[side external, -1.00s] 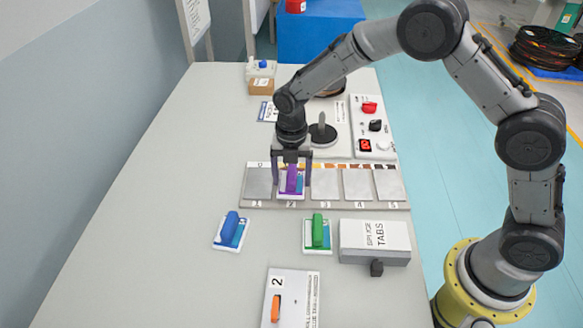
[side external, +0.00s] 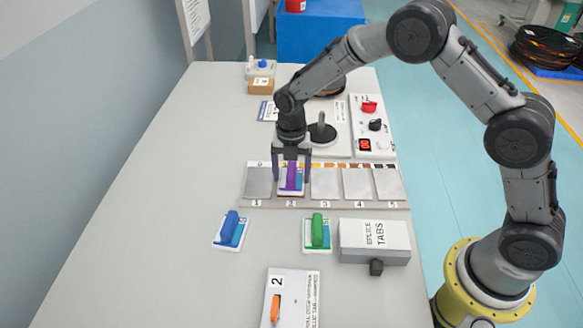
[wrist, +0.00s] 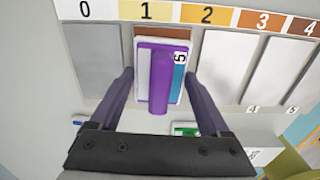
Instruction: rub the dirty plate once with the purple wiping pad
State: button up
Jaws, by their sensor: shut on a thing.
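The purple wiping pad (side external: 291,177) has a white base with a blue patch and an upright purple handle. My gripper (side external: 291,178) is shut on its handle. In the wrist view the pad (wrist: 160,70) sits between my two fingers (wrist: 160,92). It is over the second plate of a row. Brown surface of that plate (wrist: 162,32) shows beyond the pad's far edge, and a thin reddish-brown strip shows at its near edge in the side view. The pad covers most of the plate. I cannot tell whether it presses on it.
Grey plates (side external: 325,183) flank it on the holder, below a numbered colour scale (wrist: 205,14). A blue pad (side external: 231,230), a green pad (side external: 317,232) and a splice tabs box (side external: 375,240) stand nearer. A control panel (side external: 370,125) is behind. The table's left is clear.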

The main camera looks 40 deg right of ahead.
jog(key=shift+s+a, duration=0.85)
jog(key=shift+s, duration=0.1)
jog(key=w+d, duration=0.3)
jog(key=w, duration=0.1)
jog(key=shift+w+d, duration=0.1)
jog(key=shift+d, duration=0.3)
jog(key=shift+a+r, duration=0.1)
jog(key=shift+r, duration=3.95)
